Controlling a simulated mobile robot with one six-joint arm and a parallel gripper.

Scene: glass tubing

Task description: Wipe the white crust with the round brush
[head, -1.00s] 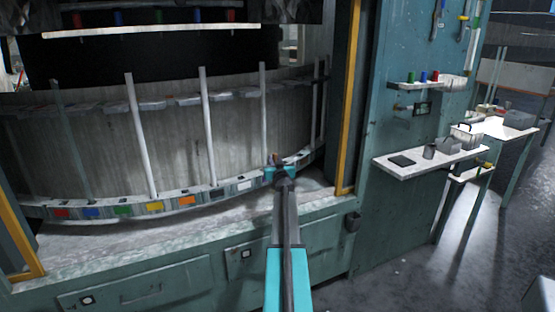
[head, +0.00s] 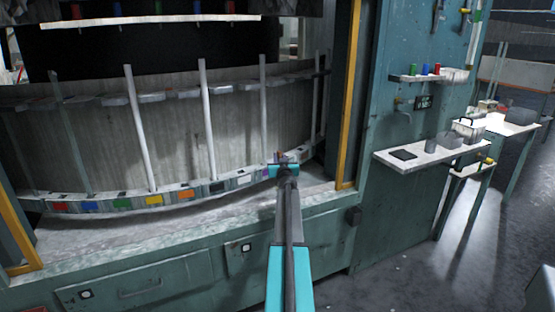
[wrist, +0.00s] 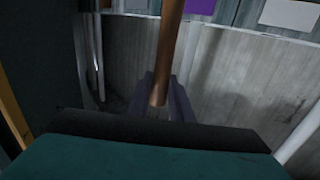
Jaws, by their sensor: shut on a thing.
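My gripper (head: 284,168) is low in front of the curved rail (head: 122,203) with coloured patches, near its right end. In the wrist view its dark fingers (wrist: 166,106) are shut on a brown rod (wrist: 171,50), which looks like the handle of the round brush. The rod runs up out of that view toward the patched rail, and the brush head is not visible. I cannot pick out the white crust for certain. The ledge (head: 130,231) below the rail has a pale, mottled surface.
Several upright tubes (head: 206,115) stand between the lower and upper rails. A yellow post (head: 348,95) edges the opening on the right. Beyond it a wall shelf (head: 432,158) holds a dark slab and small containers. The floor at right is mostly clear.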

